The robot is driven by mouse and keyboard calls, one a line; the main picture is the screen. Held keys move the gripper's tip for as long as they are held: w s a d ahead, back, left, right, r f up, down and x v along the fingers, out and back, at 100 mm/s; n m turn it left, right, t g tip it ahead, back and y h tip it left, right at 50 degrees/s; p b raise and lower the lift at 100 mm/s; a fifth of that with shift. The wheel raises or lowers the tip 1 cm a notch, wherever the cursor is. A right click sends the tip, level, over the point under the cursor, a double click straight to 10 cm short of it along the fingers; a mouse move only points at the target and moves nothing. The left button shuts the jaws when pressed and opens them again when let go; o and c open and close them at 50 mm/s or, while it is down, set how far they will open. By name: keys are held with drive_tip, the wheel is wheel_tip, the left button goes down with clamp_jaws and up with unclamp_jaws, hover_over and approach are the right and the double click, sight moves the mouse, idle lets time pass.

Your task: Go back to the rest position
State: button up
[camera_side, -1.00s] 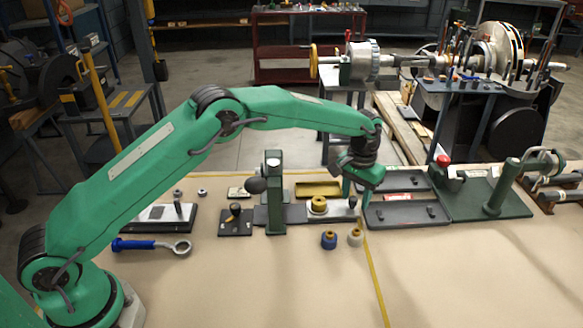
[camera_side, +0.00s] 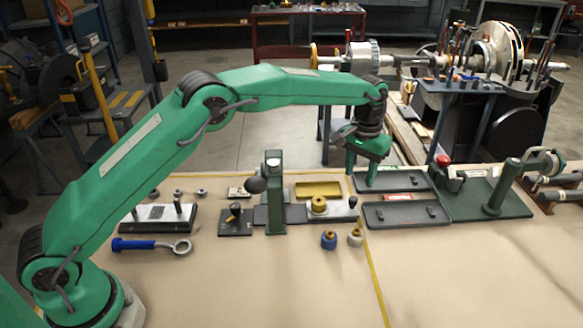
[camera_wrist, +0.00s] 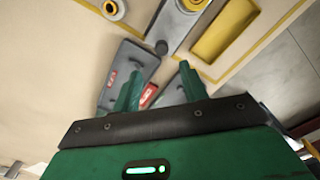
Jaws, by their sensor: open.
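My gripper (camera_side: 361,172) hangs above the bench behind the yellow line, near the left end of the rear grey tray (camera_side: 415,181). Its two green fingers are apart, and nothing shows between them. In the wrist view my gripper (camera_wrist: 160,74) also has spread, empty fingers, with a grey tray with red labels (camera_wrist: 138,60) beneath them. The gap between fingertips and tray is hard to judge.
A front grey tray (camera_side: 385,215), a yellow tray (camera_side: 305,189) and a fixture with a brass ring (camera_side: 318,204) lie below. A green press post (camera_side: 274,215) stands to the left. Blue (camera_side: 329,240) and cream (camera_side: 355,238) parts stand in front.

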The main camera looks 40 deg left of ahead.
drive_tip(key=shift+r, duration=0.15)
drive_tip(key=s+a+r+t, duration=0.1)
drive_tip(key=s+a+r, duration=0.5)
drive_tip(key=s+r, duration=0.2)
drive_tip(key=s+a+r+t, duration=0.2)
drive_tip(key=s+a+r, duration=0.3)
drive_tip(key=s+r, duration=0.3)
drive_tip(key=s+a+f+t, duration=0.1)
drive_tip(key=s+a, duration=0.2)
drive_tip(key=s, duration=0.7)
drive_tip(key=s+a+f+t, duration=0.1)
drive_tip(key=s+a, duration=0.2)
drive_tip(key=s, duration=0.8)
drive_tip(key=shift+s+a+f+t, duration=0.3)
drive_tip(key=shift+f, duration=0.05)
idle(0.4)
